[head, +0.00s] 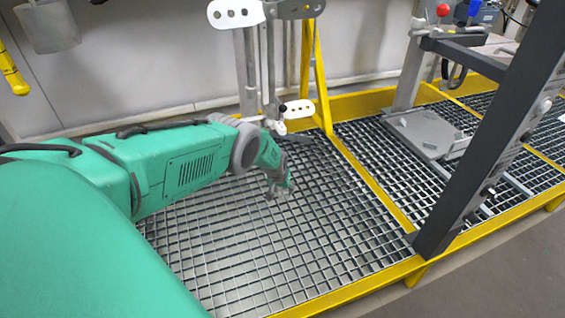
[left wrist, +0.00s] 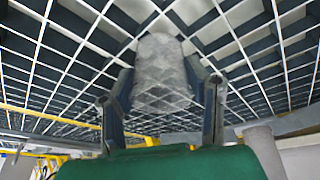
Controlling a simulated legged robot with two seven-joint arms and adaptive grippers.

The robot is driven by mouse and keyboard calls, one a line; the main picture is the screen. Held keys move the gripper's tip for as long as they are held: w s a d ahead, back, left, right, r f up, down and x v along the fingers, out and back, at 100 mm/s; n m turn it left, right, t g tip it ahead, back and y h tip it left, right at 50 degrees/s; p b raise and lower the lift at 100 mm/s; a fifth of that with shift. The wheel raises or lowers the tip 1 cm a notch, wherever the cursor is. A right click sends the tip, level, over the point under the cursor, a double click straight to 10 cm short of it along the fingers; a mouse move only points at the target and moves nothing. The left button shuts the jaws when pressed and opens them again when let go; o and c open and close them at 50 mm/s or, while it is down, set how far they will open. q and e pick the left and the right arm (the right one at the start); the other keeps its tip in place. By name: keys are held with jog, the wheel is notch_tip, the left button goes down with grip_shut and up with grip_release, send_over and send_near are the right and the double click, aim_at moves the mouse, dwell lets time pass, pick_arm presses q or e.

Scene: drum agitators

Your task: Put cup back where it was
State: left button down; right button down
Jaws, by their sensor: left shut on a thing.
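My left gripper (head: 279,192) is low over the metal grating, at the end of the green arm from the left. In the left wrist view its two fingers (left wrist: 167,100) stand on either side of a pale grey, mottled, rounded thing, which looks like the cup (left wrist: 160,75). The gripper is shut on it. In the head view the held cup is too small and too covered by the gripper to make out clearly. The grating shows behind it in the left wrist view. My right gripper is out of view.
The grating (head: 235,250) has a yellow frame (head: 375,185). White perforated brackets on posts (head: 248,75) stand just behind my gripper. A dark slanted post (head: 495,135) is at the right. A grey vessel (head: 48,27) is at the upper left. The front grating is clear.

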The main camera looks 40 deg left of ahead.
pick_arm(q)
jog(key=shift+d+r, duration=0.1)
jog(key=shift+d, duration=0.05)
jog(key=c, duration=0.9)
grip_release()
jog(key=shift+o, duration=0.2)
jog(key=shift+f, duration=0.2)
